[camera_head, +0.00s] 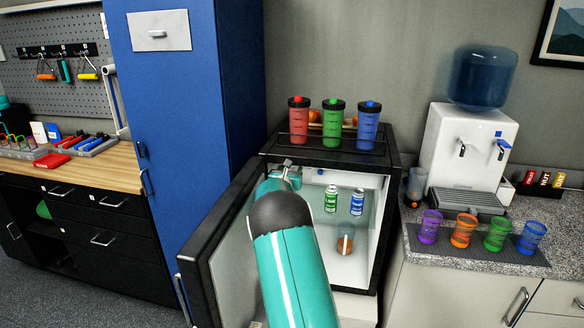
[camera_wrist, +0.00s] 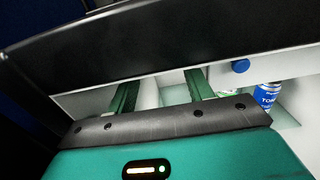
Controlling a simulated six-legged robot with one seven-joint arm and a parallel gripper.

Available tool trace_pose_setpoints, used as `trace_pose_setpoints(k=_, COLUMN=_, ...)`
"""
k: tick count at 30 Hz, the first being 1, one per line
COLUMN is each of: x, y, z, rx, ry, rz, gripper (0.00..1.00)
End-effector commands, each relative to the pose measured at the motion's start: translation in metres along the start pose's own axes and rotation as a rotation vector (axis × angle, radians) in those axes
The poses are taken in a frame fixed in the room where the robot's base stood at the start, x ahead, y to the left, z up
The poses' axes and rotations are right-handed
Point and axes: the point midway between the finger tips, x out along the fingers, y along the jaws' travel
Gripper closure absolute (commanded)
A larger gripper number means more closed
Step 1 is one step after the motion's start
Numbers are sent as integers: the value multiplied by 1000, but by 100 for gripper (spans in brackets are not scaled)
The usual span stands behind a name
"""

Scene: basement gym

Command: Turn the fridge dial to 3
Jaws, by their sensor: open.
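The small fridge (camera_head: 395,185) stands open, its door (camera_head: 215,250) swung to the left. A round blue dial (camera_wrist: 241,66) sits on the white strip just under the fridge's black top edge; it shows as a small blue spot in the head view (camera_head: 320,172). Its numbers and setting are too small to read. My gripper (camera_wrist: 160,85) is open and empty, its two green fingers apart. They are to the left of the dial in the wrist view, not around it. In the head view my gripper (camera_head: 284,172) is at the fridge's upper left opening, partly hidden by my arm.
Red (camera_head: 299,120), green (camera_head: 333,125) and blue (camera_head: 367,125) bottles stand on top. A blue cabinet (camera_head: 180,110) is left; a water dispenser (camera_head: 460,140) is right.

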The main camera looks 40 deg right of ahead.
Motion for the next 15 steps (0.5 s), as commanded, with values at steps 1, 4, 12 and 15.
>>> trace_pose_setpoints(k=1, x=7, y=0, z=-1, rx=1, ry=1, rz=-1, gripper=49)
trace_pose_setpoints(k=4, x=17, y=0, z=-1, rx=-1, ry=0, rz=0, gripper=49)
trace_pose_setpoints(k=12, x=26, y=0, z=0, rx=0, ry=1, rz=0, gripper=49)
trace_pose_setpoints(k=15, x=26, y=0, z=0, rx=0, ry=1, rz=0, gripper=49)
